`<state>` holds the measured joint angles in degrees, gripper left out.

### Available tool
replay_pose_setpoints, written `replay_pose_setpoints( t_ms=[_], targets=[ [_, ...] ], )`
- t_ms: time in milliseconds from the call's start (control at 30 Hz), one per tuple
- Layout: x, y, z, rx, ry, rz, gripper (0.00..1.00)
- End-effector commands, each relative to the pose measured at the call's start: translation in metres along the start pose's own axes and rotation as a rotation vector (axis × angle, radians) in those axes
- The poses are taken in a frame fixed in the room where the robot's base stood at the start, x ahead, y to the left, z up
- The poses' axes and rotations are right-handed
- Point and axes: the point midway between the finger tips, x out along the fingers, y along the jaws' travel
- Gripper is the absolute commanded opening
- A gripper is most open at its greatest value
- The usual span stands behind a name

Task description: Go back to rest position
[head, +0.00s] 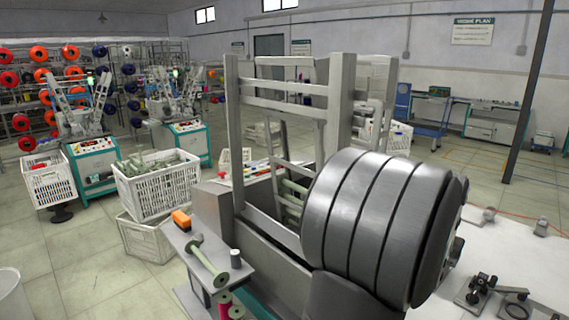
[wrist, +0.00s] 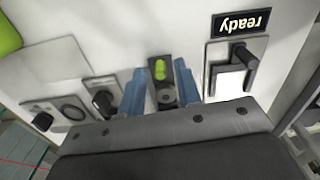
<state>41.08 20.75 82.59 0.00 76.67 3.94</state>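In the wrist view, my gripper (wrist: 161,88) shows two blue fingers standing apart, pointing at a pale panel (wrist: 65,65). A yellow-green piece (wrist: 160,69) and a dark mount with a grey round part (wrist: 166,97) show between the fingers. I cannot tell how far they are from the fingertips, and I see no finger closed on them. To the right, a lever (wrist: 238,66) on a grey plate sits beside an upside-down "ready" sign (wrist: 241,21). In the head view my gripper cannot be made out.
In the head view, a small shelf holds a green spool (head: 207,260), an orange block (head: 181,220) and a dark cylinder (head: 236,259). A white crate (head: 157,192) of green bobbins stands behind it. A white surface (head: 470,250) with black fittings (head: 481,289) lies at right.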

Motion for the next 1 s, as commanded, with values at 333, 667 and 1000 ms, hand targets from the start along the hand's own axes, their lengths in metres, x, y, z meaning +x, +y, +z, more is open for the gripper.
replay_pose_setpoints(
  t_ms=[333, 667, 1000],
  targets=[
    [0.004, 0.0, -0.003, 0.0, 0.0, 0.0, 0.31],
    [-0.013, 0.0, -0.001, 0.0, 0.003, 0.0, 0.31],
    [-0.055, 0.0, 0.001, 0.0, -0.005, 0.0, 0.31]
  ],
)
